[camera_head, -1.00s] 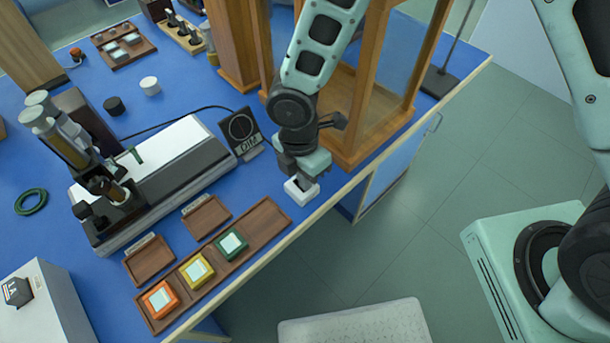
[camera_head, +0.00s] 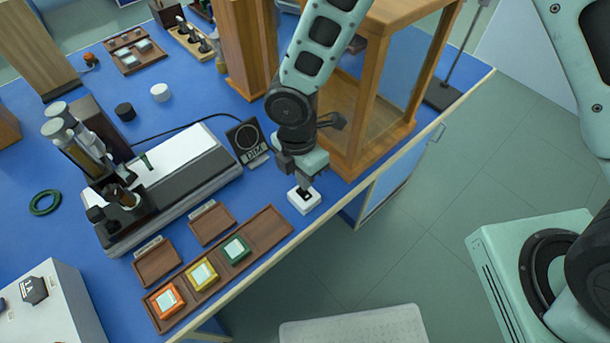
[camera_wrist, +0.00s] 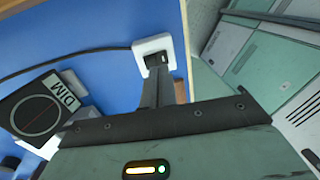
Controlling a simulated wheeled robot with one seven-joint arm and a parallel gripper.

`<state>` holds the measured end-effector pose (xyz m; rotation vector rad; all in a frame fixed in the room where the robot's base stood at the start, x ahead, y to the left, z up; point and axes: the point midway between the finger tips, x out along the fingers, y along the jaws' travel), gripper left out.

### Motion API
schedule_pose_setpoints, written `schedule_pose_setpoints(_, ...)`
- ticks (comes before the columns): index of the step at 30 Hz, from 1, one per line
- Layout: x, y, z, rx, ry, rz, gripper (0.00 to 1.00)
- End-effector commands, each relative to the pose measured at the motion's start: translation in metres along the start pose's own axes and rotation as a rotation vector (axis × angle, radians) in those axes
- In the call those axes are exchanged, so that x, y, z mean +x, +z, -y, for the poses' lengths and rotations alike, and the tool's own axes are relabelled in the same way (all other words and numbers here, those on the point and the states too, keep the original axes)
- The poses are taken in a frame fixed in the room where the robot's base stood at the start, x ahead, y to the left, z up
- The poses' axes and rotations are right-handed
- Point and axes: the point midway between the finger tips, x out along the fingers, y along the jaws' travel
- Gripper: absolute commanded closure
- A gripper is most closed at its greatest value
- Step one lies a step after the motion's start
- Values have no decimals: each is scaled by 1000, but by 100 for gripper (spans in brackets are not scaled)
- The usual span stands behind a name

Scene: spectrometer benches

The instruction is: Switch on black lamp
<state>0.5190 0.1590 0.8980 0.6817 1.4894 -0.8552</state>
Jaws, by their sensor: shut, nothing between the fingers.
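A small white switch box (camera_head: 304,207) with a dark slot or rocker on top sits near the bench's front edge. It also shows in the wrist view (camera_wrist: 146,46). My gripper (camera_head: 304,189) is shut and empty, its fingertips right over the box's dark part. In the wrist view the closed fingers (camera_wrist: 157,82) reach to that part; I cannot tell whether they touch it or which way it is set. A black panel (camera_head: 245,140) marked DIM, with a dark round face, stands left of the box. It shows in the wrist view too (camera_wrist: 36,112). I cannot tell which thing is the black lamp.
A white and grey instrument (camera_head: 180,175) stands left of the box. A wooden tray (camera_head: 274,228) with orange, yellow and green blocks lies at the front edge. A wooden-framed case (camera_head: 355,160) stands close right of my gripper. A black cable (camera_head: 180,128) runs behind the instrument.

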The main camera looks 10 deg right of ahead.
Motion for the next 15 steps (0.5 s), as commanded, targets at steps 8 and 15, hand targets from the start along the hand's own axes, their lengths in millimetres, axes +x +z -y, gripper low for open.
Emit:
schedule_pose_setpoints(8, -61, -1, 11, 4, 6, 0, 100)
schedule_pose_setpoints(15, -98, -2, 20, 2, 4, 0, 100)
